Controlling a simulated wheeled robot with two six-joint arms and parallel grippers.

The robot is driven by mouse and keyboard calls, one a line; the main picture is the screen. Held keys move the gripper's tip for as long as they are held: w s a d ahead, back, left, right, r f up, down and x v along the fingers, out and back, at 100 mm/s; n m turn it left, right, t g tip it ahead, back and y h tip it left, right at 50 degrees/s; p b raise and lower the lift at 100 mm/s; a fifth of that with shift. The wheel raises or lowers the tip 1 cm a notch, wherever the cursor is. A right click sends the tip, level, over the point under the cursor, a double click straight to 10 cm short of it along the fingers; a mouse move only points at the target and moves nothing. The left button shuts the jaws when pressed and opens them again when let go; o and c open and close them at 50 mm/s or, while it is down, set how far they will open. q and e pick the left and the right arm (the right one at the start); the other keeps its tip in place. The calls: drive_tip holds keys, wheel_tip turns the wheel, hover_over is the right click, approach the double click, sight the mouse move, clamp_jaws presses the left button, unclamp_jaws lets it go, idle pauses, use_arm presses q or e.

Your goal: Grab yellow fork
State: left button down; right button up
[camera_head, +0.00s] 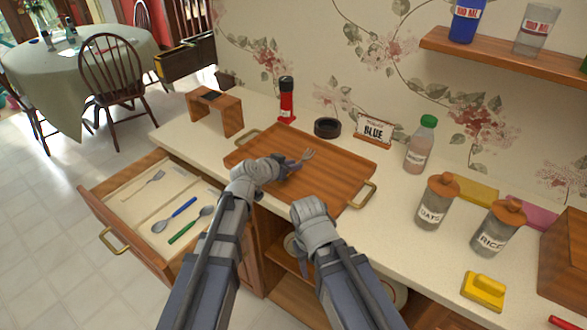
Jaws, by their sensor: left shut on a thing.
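My left gripper (290,164) is over the wooden board (325,180) on the counter. It is shut on a fork (308,155), whose grey tines stick out to the right of the fingers. The fork's handle is hidden by the gripper, so its colour cannot be told. An open drawer (113,197) at the left holds a grey-white fork (152,182), a blue-handled utensil (184,207), a green-handled spoon (183,233) and a pale spoon. My right arm ends in front of the board's near edge; its gripper fingers do not show.
A wooden stand (215,108), a red-and-black bottle (287,103), a dark round dish (327,127) and a BLUE sign (374,131) stand behind the board. Jars labelled OATS (434,205) and RICE (492,233) and a yellow object (484,291) stand to the right.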

use_arm(q)
drive_tip(key=shift+r, duration=0.1)
idle(0.5)
wheel_tip(320, 180, up, 10)
drive_tip(key=p, duration=1)
